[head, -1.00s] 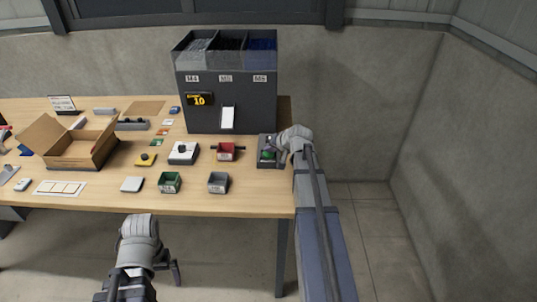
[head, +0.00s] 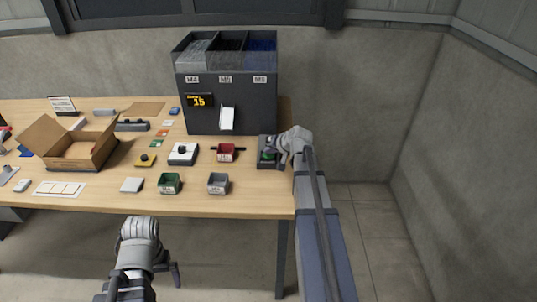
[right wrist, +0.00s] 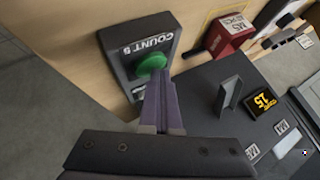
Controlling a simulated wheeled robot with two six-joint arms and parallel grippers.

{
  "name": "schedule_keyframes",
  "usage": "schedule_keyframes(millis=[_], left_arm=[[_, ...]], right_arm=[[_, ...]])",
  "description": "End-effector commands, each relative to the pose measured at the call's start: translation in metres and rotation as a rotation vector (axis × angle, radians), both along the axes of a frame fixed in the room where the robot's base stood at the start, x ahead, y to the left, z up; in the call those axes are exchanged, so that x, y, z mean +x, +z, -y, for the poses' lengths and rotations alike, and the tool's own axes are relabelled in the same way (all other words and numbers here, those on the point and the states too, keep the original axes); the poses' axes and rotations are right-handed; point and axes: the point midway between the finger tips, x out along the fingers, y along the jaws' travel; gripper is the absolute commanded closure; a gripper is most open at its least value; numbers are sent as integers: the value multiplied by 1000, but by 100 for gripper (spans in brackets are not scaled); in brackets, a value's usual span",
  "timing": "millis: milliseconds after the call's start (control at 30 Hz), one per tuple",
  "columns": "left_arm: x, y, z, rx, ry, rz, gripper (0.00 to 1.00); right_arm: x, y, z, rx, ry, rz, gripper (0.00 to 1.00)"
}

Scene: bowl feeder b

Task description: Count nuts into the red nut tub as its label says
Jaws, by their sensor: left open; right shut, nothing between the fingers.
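The yellow display (head: 200,100) reads 15. My right gripper (right wrist: 160,88) is shut and empty, its tips at the green button (right wrist: 152,65) of the COUNT 5 box (right wrist: 120,62); whether they press it I cannot tell. My left gripper (head: 150,272) is open in front of the table. The tub's inside is not clear.
A pale chute (head: 227,119) is on the feeder's front, behind the tub. A green tub (head: 170,183) and a grey tub (head: 218,183) stand nearer the front edge. A white box with a black knob (head: 183,153) and an open carton (head: 70,150) are to the left.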

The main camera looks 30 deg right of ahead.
Motion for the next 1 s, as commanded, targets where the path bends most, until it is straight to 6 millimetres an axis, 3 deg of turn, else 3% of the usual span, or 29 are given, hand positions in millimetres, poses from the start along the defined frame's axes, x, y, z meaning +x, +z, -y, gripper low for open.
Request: schedule_keyframes(millis=[200, 667, 1000], left_arm=[[0, 14, 0, 0, 0, 0, 0], [0, 17, 0, 0, 0, 0, 0], [0, 47, 0, 0, 0, 0, 0]], right_arm=[[0, 14, 0, 0, 0, 0, 100], [0, 17, 0, 0, 0, 0, 100], [0, 48, 0, 0, 0, 0, 100]])
